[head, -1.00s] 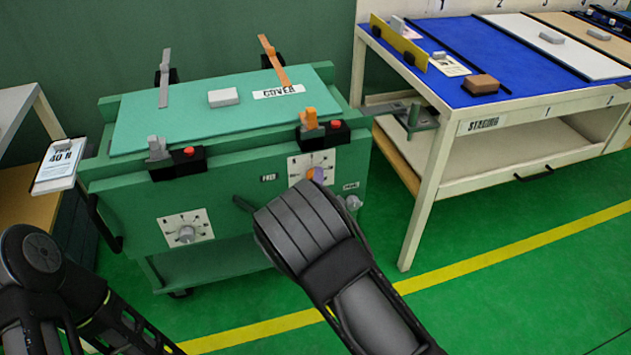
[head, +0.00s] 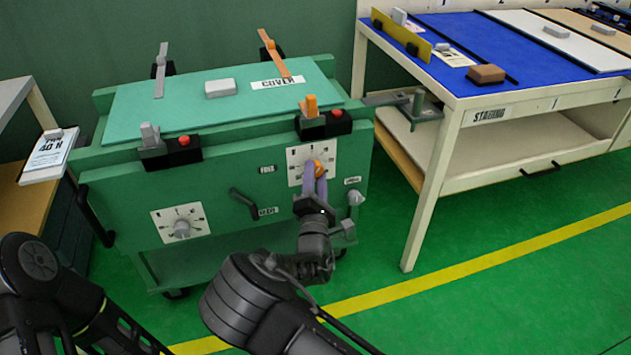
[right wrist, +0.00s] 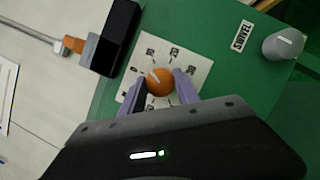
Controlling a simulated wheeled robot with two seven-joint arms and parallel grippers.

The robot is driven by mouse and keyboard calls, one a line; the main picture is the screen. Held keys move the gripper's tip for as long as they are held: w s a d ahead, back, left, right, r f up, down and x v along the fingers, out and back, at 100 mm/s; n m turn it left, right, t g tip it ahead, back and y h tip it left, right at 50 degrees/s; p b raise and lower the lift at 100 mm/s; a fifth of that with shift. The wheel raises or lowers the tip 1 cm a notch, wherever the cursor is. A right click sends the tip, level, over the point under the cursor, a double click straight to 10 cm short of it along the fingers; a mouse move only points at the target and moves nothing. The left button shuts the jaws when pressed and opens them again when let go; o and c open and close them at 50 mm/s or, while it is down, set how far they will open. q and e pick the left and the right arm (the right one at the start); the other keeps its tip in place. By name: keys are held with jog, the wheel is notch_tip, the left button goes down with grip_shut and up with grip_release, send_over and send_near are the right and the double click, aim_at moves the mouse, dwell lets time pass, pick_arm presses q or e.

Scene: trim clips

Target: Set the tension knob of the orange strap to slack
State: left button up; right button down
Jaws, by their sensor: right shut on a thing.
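The orange tension knob (head: 318,167) sits on a white dial plate (head: 294,179) on the green cart's front face. It also shows in the right wrist view (right wrist: 160,82), with a pale pointer mark on it and marked settings around it. My right gripper (head: 316,178) has its purple fingers on either side of the knob and is shut on it; the fingers also show in the right wrist view (right wrist: 158,90). The orange strap (head: 273,55) lies at the cart's back right, with an orange clip end (head: 309,105) in a black latch at the front.
A grey knob (head: 182,229) on a second dial is at lower left. A swivel knob (head: 356,198) and a dark crank handle (head: 243,201) flank the orange knob's dial. The staging table (head: 436,170) stands to the right. My left arm is at lower left.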

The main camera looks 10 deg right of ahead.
jog(key=n+b, duration=0.1)
jog(key=n+t+y+b, duration=0.1)
jog(key=n, duration=0.1)
jog(key=n+y+b, duration=0.1)
jog(key=n, duration=0.1)
jog(key=shift+f+t, duration=0.25)
jog(key=shift+t, duration=0.15)
jog(key=shift+r+n+y+b, duration=0.1)
jog(key=shift+n+y+b, duration=0.3)
jog(key=shift+n, duration=0.7)
jog(key=shift+d, duration=0.1)
jog(key=c, duration=0.9)
grip_release()
jog(key=shift+s, duration=0.1)
jog(key=p+v, duration=0.1)
jog(key=v, duration=0.6)
jog(key=shift+s, duration=0.25)
